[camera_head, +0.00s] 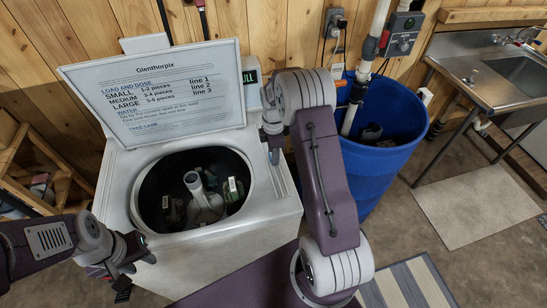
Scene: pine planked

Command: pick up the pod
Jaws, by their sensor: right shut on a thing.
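My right gripper (274,153) points down beside the right edge of the washer's raised lid, above the back right of the washer top. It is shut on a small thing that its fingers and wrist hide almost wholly. The pod cannot be made out clearly anywhere else in view. My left gripper (137,275) is low at the left, by the washer's front left side. Its dark fingers look apart, with nothing seen between them.
A blue barrel (382,165) is to the right, with a metal sink (508,75) beyond. A striped rug (408,287) lies in front.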

